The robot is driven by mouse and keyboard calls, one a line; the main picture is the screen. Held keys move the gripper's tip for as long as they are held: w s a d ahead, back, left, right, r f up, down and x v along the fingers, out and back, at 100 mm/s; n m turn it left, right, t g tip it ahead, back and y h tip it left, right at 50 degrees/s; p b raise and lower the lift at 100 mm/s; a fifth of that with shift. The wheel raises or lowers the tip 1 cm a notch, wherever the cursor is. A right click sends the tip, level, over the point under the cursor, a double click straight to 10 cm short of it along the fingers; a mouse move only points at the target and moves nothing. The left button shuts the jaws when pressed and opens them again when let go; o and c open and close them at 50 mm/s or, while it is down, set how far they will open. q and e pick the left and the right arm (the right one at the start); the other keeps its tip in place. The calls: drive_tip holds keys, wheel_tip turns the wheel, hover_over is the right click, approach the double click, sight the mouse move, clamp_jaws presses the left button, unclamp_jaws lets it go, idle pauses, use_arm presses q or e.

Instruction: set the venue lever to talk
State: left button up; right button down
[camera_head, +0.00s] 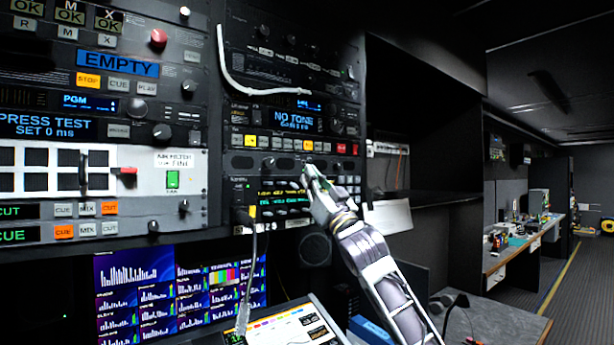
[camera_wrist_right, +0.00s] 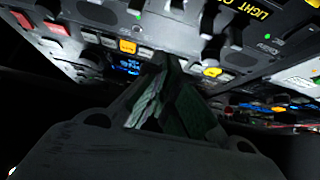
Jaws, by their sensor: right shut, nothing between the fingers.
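A dark panel strip (camera_head: 285,163) in the middle rack carries a row of small levers; a lever (camera_head: 268,162) shows left of my gripper. I cannot read which lever is the venue one or its setting. My right gripper (camera_head: 311,172) is shut and empty, its tips close to the right part of this strip. In the right wrist view the shut fingers (camera_wrist_right: 168,62) point up at a panel with small levers, green lights and a yellow button (camera_wrist_right: 212,71). I cannot tell whether the tips touch a lever. My left gripper is out of view.
A NO TONE unit (camera_head: 294,119) with a button row sits above the strip. A cable (camera_head: 247,270) hangs down left of my arm. A monitor (camera_head: 180,290) and a tilted tablet-like screen (camera_head: 290,328) are below. An empty dark shelf bay (camera_head: 430,165) lies right.

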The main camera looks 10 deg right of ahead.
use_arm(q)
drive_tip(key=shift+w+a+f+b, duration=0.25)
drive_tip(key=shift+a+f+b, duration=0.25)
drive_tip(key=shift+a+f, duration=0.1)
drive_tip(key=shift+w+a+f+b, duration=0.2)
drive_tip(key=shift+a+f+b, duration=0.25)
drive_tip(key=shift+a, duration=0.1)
use_arm(e)
drive_tip(key=v, duration=0.7)
drive_tip(key=shift+w, duration=0.15)
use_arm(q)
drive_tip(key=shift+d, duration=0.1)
use_arm(e)
drive_tip(key=shift+f, duration=0.15)
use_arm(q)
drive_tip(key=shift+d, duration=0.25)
